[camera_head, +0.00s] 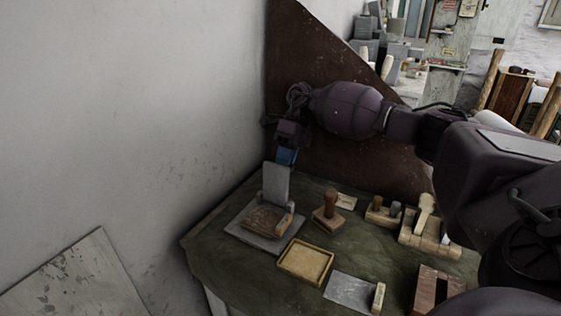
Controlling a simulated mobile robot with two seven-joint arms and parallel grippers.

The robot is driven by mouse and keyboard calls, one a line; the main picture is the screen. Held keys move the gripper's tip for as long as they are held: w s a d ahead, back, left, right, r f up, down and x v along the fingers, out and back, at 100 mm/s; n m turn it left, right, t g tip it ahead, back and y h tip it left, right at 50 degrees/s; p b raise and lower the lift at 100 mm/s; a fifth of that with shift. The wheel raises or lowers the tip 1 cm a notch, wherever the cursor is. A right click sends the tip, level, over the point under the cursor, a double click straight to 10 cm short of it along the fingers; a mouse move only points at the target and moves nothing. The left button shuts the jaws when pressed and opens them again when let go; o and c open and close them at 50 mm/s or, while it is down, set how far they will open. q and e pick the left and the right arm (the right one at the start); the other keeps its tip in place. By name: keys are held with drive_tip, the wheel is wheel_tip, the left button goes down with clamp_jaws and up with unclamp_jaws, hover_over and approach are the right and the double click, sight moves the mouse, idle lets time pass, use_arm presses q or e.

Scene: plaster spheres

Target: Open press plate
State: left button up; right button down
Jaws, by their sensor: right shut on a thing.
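The press stands at the left of the table in the head view, with a flat grey base (243,227) and a brown block (265,219) on it. Its grey press plate (275,184) stands upright at the back of the base, hinged open. My right gripper (287,156) is at the plate's top edge and shut on it; the fingertips are small and partly hidden. My right arm reaches in from the right. My left gripper is not in view.
A wall is close on the left; a brown panel (305,60) stands behind.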

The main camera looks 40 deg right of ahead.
drive_tip(key=shift+d+f+b, duration=0.2)
drive_tip(key=shift+f+b, duration=0.05)
drive_tip(key=shift+f, duration=0.3)
drive_tip(key=shift+d+f+b, duration=0.2)
drive_tip(key=shift+f+b, duration=0.05)
drive_tip(key=shift+f, duration=0.3)
drive_tip(key=c, duration=1.4)
unclamp_jaws()
drive_tip(key=shift+w+d, duration=0.1)
drive_tip(key=shift+d, duration=0.05)
drive_tip(key=shift+o, duration=1.2)
drive_tip(key=shift+w+d+f, duration=0.15)
drive_tip(key=shift+r, duration=0.3)
drive_tip(key=shift+r, duration=0.35)
wheel_tip(320, 180, up, 20)
drive_tip(key=p, duration=0.1)
drive_tip(key=shift+f, duration=0.15)
